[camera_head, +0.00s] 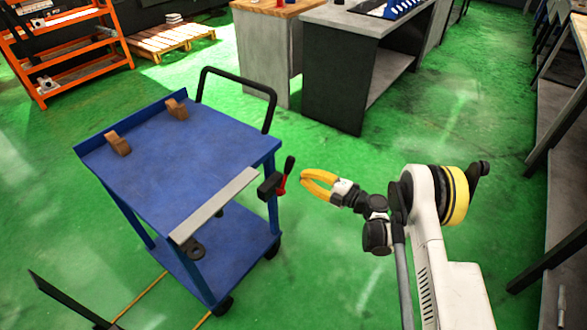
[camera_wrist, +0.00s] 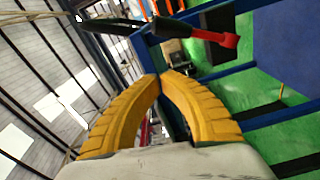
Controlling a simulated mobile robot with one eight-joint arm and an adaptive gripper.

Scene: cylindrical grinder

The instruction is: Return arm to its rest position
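My gripper (camera_head: 304,182) has two yellow fingers and is held in the air over the green floor, to the right of the blue cart. In the wrist view, the fingertips (camera_wrist: 161,77) meet and nothing shows between them. My white arm (camera_head: 432,235) rises at the lower right of the head view, with its wrist bent toward the cart.
The blue cart (camera_head: 200,150) carries two brown blocks (camera_head: 118,143) (camera_head: 177,108). A dark fitting with a red part (camera_head: 281,186) sits at its near right corner, close to my gripper. Grey benches (camera_head: 340,85) stand behind. Dark bench legs (camera_head: 555,125) line the right. Floor between is clear.

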